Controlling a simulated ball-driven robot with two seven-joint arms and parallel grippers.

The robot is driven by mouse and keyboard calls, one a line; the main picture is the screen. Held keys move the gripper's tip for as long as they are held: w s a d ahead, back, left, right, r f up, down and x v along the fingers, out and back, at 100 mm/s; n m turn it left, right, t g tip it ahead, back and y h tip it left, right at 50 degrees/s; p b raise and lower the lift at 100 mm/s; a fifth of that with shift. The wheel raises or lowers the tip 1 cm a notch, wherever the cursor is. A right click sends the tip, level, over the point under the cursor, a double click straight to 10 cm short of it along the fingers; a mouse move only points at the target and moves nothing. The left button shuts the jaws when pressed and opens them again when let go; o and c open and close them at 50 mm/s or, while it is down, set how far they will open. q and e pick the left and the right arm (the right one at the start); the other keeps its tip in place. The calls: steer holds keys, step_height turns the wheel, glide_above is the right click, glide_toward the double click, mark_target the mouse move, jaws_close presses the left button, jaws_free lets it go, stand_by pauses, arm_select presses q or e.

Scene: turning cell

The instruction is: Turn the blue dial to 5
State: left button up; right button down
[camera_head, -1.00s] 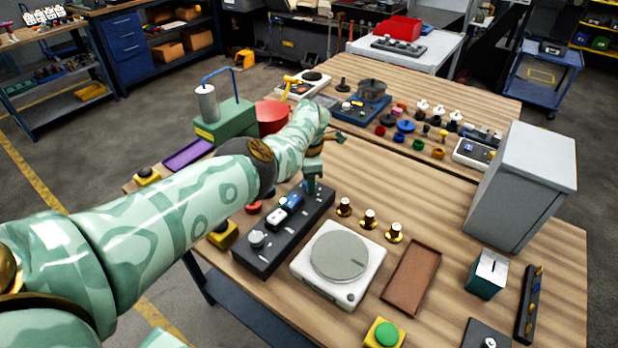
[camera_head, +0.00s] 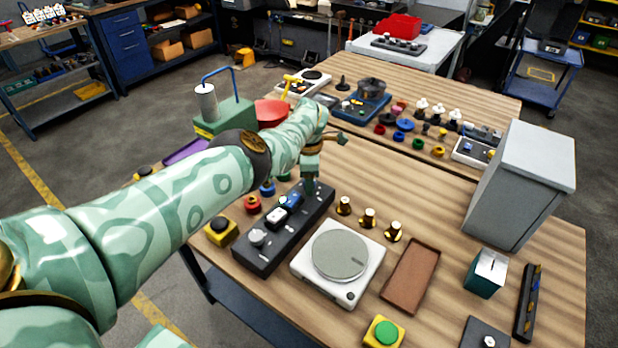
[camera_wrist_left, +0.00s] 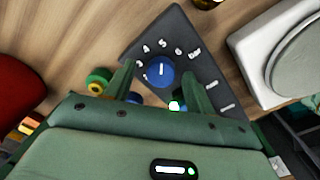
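The blue dial (camera_wrist_left: 161,71) is on a dark panel (camera_wrist_left: 212,88) with white numbers around it in the left wrist view. Its white line points up, roughly at the 5. My left gripper (camera_wrist_left: 158,78) is open, with one finger on each side of the dial and a visible gap to it. In the head view the left gripper (camera_head: 311,184) reaches down to the far end of the dark control panel (camera_head: 262,259) and hides the dial. My right gripper is not in view.
A white turntable-like device (camera_head: 305,267) stands right of the panel. Several brass-based knobs (camera_head: 368,217) stand beyond it. A brown tray (camera_head: 412,276) and a grey cabinet (camera_head: 522,185) are further right. Red and yellow buttons (camera_head: 221,232) stand left of the panel.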

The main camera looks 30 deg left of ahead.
arm_select(q)
step_height(320, 180, up, 16)
steer(key=p, duration=1.3)
steer(key=shift+s+d+p, duration=0.15)
steer(key=shift+s+p, duration=0.05)
steer(key=shift+p, duration=0.15)
steer(key=shift+r, duration=0.1)
